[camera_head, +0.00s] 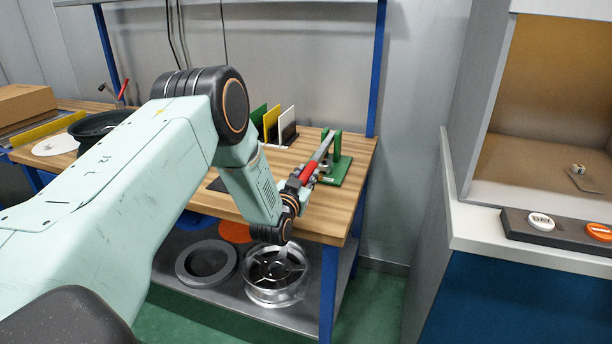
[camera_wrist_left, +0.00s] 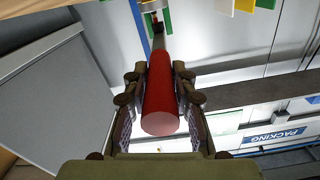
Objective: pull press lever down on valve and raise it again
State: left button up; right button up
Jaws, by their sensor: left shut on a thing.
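The press (camera_head: 340,170) is a green stand at the right end of the wooden workbench. Its grey lever arm (camera_head: 324,147) slopes from the stand down toward my arm and ends in a red handle (camera_head: 309,172). My left gripper (camera_head: 302,179) is shut on this handle. In the left wrist view, the fingers (camera_wrist_left: 160,95) sit on both sides of the red handle (camera_wrist_left: 160,108), and the grey lever arm runs away above it. The joint of the lever is small and partly hidden. My right gripper is not in view.
Green, yellow and white plates (camera_head: 287,122) stand in a rack behind my forearm. A metal wheel rim (camera_head: 275,280) and a black tire (camera_head: 206,263) lie on the lower shelf. A blue bench post (camera_head: 376,70) rises behind the press. A white-topped counter (camera_head: 470,235) stands at right.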

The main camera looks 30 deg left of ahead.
pick_arm(q)
grip_shut()
jog(key=shift+r, duration=0.1)
